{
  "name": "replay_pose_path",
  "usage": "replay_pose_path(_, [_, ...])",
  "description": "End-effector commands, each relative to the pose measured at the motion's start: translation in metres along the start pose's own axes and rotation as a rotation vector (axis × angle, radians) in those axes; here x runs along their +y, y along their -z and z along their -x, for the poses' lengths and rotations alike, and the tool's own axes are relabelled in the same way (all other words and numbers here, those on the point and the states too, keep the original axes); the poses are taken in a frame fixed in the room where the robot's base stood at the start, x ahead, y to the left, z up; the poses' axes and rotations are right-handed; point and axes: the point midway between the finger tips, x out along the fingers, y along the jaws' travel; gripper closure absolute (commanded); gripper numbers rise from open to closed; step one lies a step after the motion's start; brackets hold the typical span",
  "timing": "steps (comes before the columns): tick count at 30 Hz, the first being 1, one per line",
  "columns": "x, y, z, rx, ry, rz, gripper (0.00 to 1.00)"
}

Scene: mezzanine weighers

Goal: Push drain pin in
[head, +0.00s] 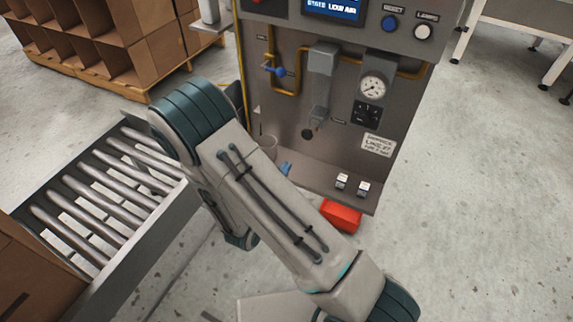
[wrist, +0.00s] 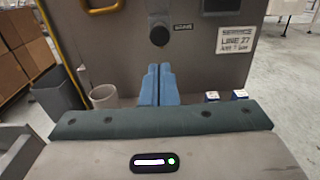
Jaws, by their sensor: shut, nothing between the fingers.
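The drain pin (head: 307,133) shows in the head view as a small dark round knob on the lower front of the grey machine panel. In the wrist view the dark knob (wrist: 159,37) is at top centre, with a small dark label beside it. My gripper (wrist: 158,68) has its two blue fingers together with nothing between them. The fingertips appear just below the knob in the wrist view, apart from it as far as I can tell. In the head view only a bit of the blue gripper (head: 286,168) shows past my arm.
The machine panel carries a blue valve handle (head: 274,70), a gauge (head: 373,88) and a yellow pipe (head: 273,45). Its lower ledge holds a clear cup (wrist: 104,96) and small white-topped items (head: 342,181). A red bin (head: 341,215) is below. A roller conveyor (head: 100,195) stands left.

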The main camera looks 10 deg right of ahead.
Motion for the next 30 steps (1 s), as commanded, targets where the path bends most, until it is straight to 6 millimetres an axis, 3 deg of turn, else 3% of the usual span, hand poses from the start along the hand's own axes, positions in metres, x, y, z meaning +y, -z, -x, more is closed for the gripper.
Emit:
replay_pose_path(9, [-0.001, 0.000, -0.070, -0.001, 0.006, -0.002, 1.00])
replay_pose_path(15, [-0.001, 0.000, -0.102, -0.001, 0.003, -0.001, 1.00])
replay_pose_path(21, [0.000, 0.000, -0.116, -0.001, 0.001, -0.001, 1.00])
replay_pose_path(30, [0.000, 0.000, -0.117, 0.000, 0.001, 0.000, 1.00])
